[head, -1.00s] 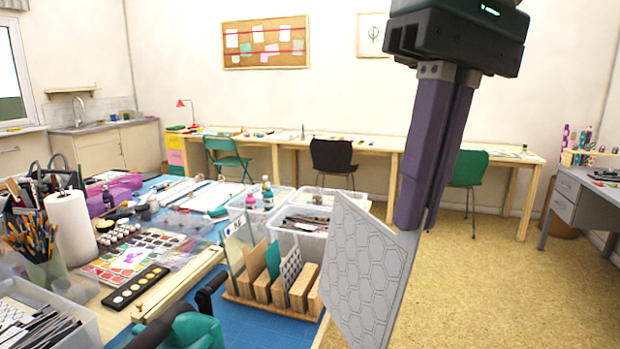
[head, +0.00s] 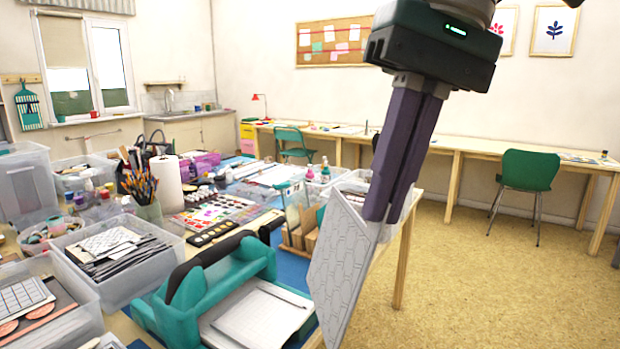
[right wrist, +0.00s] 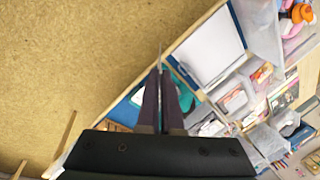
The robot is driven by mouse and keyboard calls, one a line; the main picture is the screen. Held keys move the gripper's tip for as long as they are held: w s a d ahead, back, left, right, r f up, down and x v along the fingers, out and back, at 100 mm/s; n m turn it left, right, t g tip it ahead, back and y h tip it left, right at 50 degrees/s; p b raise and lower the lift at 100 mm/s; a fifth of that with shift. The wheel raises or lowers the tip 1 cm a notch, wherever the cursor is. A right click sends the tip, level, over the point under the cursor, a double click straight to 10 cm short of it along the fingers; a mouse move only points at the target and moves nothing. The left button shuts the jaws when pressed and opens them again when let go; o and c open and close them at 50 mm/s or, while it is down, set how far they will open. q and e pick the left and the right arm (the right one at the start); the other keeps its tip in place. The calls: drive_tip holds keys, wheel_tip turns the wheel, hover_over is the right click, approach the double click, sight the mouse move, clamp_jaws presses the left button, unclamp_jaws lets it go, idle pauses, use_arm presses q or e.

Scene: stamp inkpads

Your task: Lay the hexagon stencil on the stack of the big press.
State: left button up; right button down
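My right gripper (head: 380,214) is shut on the hexagon stencil (head: 340,262), a pale grey plate with a honeycomb pattern. The stencil hangs tilted, nearly upright, below the fingers. In the right wrist view the fingers (right wrist: 161,78) are close together and the stencil is seen thin, edge-on. The big press (head: 178,311) is teal with a dark handle and stands on the table, left of the stencil in the head view. Its white stack (head: 262,318) lies in the open front, with the stencil apart from it to the right. My left gripper is not in view.
A wooden rack (head: 297,240) with upright plates stands behind the press. Clear bins (head: 110,280) crowd the left, and a paint palette (head: 215,213) lies behind. Bare floor (head: 480,285) is to the right of the table.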

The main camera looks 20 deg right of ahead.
sight(326, 269)
drive_tip(key=w+f+m+t+b, duration=0.1)
drive_tip(key=w+f+b, duration=0.1)
drive_tip(key=f+b, duration=0.1)
drive_tip(key=w+f+m+y+b, duration=0.1)
drive_tip(key=w+f+b, duration=0.1)
drive_tip(key=f+b, duration=0.1)
drive_tip(key=w+a+f+m+t+y+b, duration=0.1)
drive_tip(key=w+f+m+b, duration=0.1)
drive_tip(key=w+f+b, duration=0.1)
drive_tip(key=shift+a+f+t, duration=0.1)
drive_tip(key=shift+f+t, duration=0.2)
drive_tip(key=shift+f, duration=0.6)
drive_tip(key=w+f+m+t+y+b, duration=0.2)
drive_tip(key=w+f+t+y+b, duration=0.1)
drive_tip(key=f+b, duration=0.7)
drive_tip(key=w+f+m+t+y+b, duration=0.2)
drive_tip(key=w+f+t+b, duration=0.4)
drive_tip(key=b, duration=1.1)
wheel_tip(326, 269, down, 4)
drive_tip(key=shift+d+f+m+t+y+b, duration=0.2)
drive_tip(key=shift+m+t+y+b, duration=0.3)
drive_tip(key=shift+t, duration=0.6)
drive_tip(key=shift+s, duration=0.1)
drive_tip(key=shift+a+f+b, duration=0.1)
drive_tip(key=shift+f+b, duration=0.3)
drive_tip(key=shift+f, duration=0.3)
